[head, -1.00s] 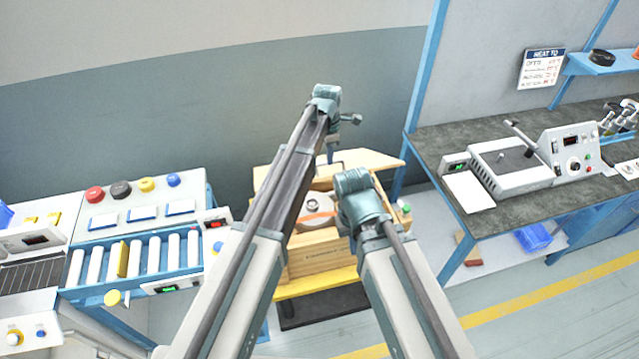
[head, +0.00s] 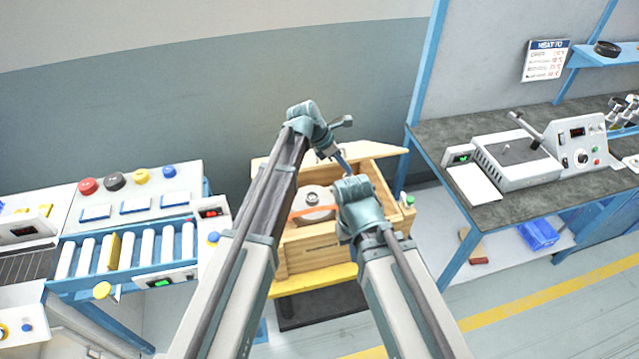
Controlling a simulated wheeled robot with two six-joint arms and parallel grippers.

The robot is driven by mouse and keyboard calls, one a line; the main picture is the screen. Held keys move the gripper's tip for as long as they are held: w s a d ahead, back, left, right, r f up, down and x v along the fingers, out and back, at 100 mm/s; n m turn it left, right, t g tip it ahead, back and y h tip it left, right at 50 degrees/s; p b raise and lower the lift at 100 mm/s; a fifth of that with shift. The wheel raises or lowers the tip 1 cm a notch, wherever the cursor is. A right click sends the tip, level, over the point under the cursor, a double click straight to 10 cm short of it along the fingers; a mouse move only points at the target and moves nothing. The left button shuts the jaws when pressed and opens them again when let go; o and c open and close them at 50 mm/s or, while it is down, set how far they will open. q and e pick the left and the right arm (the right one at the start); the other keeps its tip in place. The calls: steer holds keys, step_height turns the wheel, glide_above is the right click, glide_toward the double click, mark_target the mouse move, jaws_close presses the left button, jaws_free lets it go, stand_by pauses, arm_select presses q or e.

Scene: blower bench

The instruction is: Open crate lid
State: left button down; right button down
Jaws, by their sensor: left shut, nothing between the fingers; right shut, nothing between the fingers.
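The wooden crate (head: 308,260) stands open in the middle, on a yellow-edged stand. Its pale lid (head: 385,151) is at the crate's back edge, seen nearly edge-on and partly hidden by my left arm. A round grey part (head: 314,196) with an orange band shows inside. My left gripper (head: 343,163) is shut and empty, pointing down near the lid and the crate's back. My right gripper (head: 352,228) is over the crate's right half, shut and empty; its fingertips are mostly hidden behind its own wrist. I cannot tell whether either gripper touches the crate or lid.
A roller conveyor (head: 125,254) with a button panel (head: 138,192) stands at left. A dark-topped bench (head: 482,215) with a white machine (head: 515,160) stands at right. A small green-capped bottle (head: 409,199) is at the crate's right side. The floor at front right is clear.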

arm_select(q)
steer(key=s+d+f+n+t+h+b, duration=0.15)
steer(key=f+h+b, duration=0.25)
steer(key=b, duration=0.7)
steer(key=s+f+n+t+h+b, duration=0.25)
steer(key=f+h+b, duration=0.2)
steer(key=b, duration=0.55)
steer(key=s+a+f+n+t+h+b, duration=0.1)
steer(key=s+a+f+n+t+b, duration=0.1)
steer(key=a+n+t+b, duration=0.65)
steer(key=s+a+f+n+t+h+b, duration=0.1)
steer(key=s+a+f+n+t+b, duration=0.3)
steer(key=b, duration=0.9)
steer(key=w+d+r+m+p, duration=0.2)
steer(key=w+d+r+p, duration=0.1)
steer(key=w+r+p, duration=0.6)
steer(key=shift+w+d+r+t, duration=0.15)
steer(key=shift+w+r+t, duration=0.3)
steer(key=shift+w+r, duration=0.2)
steer(key=shift+y, duration=0.25)
